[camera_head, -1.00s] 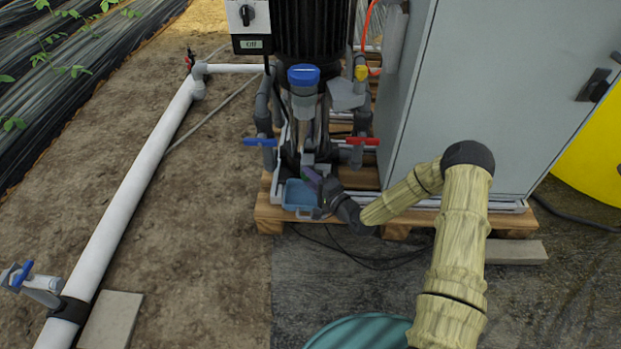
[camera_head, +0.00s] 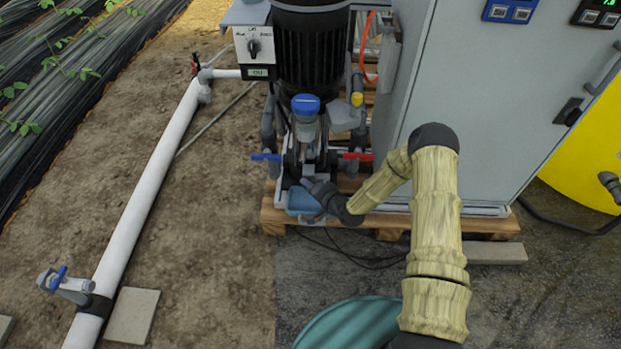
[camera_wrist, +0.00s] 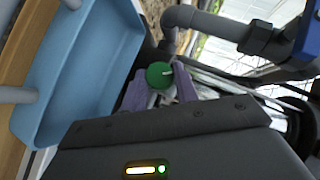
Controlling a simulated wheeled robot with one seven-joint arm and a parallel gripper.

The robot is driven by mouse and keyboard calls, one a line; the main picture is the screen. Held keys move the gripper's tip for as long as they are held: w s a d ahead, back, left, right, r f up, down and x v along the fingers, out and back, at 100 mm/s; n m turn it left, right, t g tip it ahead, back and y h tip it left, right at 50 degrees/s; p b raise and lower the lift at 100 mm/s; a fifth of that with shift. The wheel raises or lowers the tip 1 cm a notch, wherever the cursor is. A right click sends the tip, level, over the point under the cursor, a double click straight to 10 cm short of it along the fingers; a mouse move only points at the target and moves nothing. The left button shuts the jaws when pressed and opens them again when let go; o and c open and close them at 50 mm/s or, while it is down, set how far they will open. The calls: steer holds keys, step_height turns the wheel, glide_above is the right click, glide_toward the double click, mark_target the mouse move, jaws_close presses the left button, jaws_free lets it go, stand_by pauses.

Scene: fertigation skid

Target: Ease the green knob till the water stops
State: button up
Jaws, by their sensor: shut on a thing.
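The green knob (camera_wrist: 159,75) shows in the wrist view, with a pale line on its face. My gripper (camera_wrist: 160,90) has its two purple fingers on either side of the knob and is shut on it. In the head view my gripper (camera_head: 308,184) is low at the front of the pump skid, just above the blue tray (camera_head: 296,204); the knob cannot be made out there. The tray also fills the left of the wrist view (camera_wrist: 75,85). I cannot make out running water in either view.
The black pump (camera_head: 312,50) stands behind, with a switch box (camera_head: 253,50) whose small display seems to read ON. A blue-handled valve (camera_head: 266,156) and a red-handled valve (camera_head: 357,155) flank the blue-capped filter (camera_head: 306,105). The grey cabinet (camera_head: 480,110) bounds the right.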

steer(key=shift+a+r+n+g+h+p, duration=0.1)
steer(key=shift+a+n+g+h+p, duration=0.15)
steer(key=shift+n+h+p, duration=1.05)
steer(key=shift+a+r+n+g+h+p, duration=0.15)
steer(key=shift+n+g+h+p, duration=0.25)
steer(key=shift+h+p, duration=1.65)
steer(key=shift+a+r+n+g+h+p, duration=0.1)
steer(key=shift+a+n+g+h+p, duration=0.1)
steer(key=shift+n+h+p, duration=1.4)
steer(key=shift+f+m+y+p, duration=0.1)
steer(key=shift+m+y+p, duration=0.25)
steer(key=shift+m+p, duration=0.2)
steer(key=o, duration=1)
steer(key=shift+c, duration=0.2)
